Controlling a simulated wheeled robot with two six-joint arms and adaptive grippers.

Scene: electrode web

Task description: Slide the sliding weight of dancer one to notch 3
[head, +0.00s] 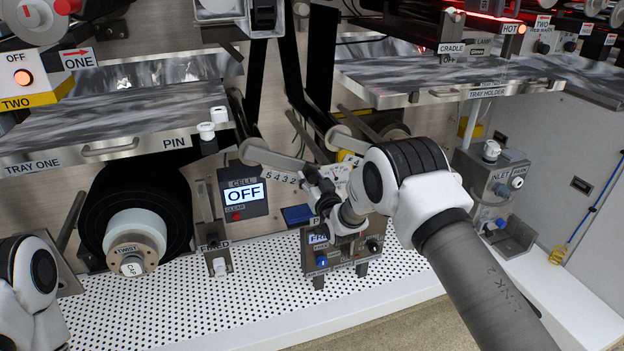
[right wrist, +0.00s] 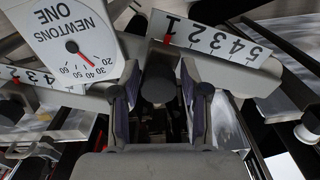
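Dancer one's arm carries a white number scale (head: 280,177), also in the right wrist view (right wrist: 215,42), where the numbers 1 to 5 appear upside down. A red pointer sits by the 1. A dark grey round weight (right wrist: 158,86) lies below that pointer. My right gripper (head: 322,188) is at the scale and hides the weight in the head view. In the right wrist view its two fingers (right wrist: 158,105) stand apart, one on each side of the weight, with narrow gaps seen. Contact is not clear. My left arm shows at the lower left; its gripper is out of frame.
A round dial marked NEWTONS ONE (right wrist: 70,45) is close to the left finger. A second number scale (right wrist: 30,76) lies behind it. Tray one (head: 110,145) overhangs at left.

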